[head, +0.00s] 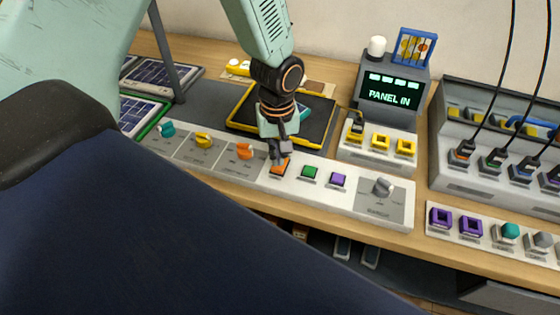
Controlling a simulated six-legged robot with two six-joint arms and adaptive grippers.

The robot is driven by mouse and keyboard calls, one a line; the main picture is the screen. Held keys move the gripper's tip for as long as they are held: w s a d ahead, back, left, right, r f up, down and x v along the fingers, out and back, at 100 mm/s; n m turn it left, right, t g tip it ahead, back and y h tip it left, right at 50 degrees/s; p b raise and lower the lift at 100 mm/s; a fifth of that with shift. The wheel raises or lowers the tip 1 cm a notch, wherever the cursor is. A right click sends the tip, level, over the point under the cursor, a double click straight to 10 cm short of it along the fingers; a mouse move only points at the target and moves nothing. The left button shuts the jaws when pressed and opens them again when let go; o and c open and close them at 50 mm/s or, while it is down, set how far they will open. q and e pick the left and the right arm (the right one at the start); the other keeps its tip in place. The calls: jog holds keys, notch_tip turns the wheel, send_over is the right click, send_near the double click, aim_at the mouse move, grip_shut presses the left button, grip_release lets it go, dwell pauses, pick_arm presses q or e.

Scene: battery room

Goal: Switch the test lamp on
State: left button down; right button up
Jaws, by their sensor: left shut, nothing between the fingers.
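My left gripper (281,151) comes down from the top of the head view and is shut and empty. Its tips are over the orange square button (281,169) on a long white control strip (255,178). They partly cover the button, and I cannot tell whether they touch it. To the right on the strip are a green button (310,172), a purple button (337,180) and a grey knob (383,187). I cannot tell which control belongs to the test lamp. A white cylinder (376,46) stands on a grey unit whose screen (392,91) reads "PANEL IN". My right gripper is not in view.
Teal (167,129), yellow (204,140) and orange (244,150) knobs sit left on the strip. A yellow-edged black tray (318,128) lies behind it. Solar panels (158,74) lie at left. A grey rack (490,140) with hanging cables and a second control strip (480,238) stand at right.

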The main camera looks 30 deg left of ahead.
pick_arm(q)
jog(key=shift+w+f, duration=0.1)
jog(key=shift+f, duration=0.15)
jog(key=shift+f, duration=0.1)
jog(key=shift+f+b, duration=0.25)
jog(key=shift+b, duration=0.05)
jog(key=shift+f, duration=0.45)
dwell(0.6)
notch_tip(320, 180, up, 7)
jog(key=p, duration=0.6)
jog(key=shift+r+p, duration=0.1)
jog(key=shift+p, duration=0.2)
dwell(0.4)
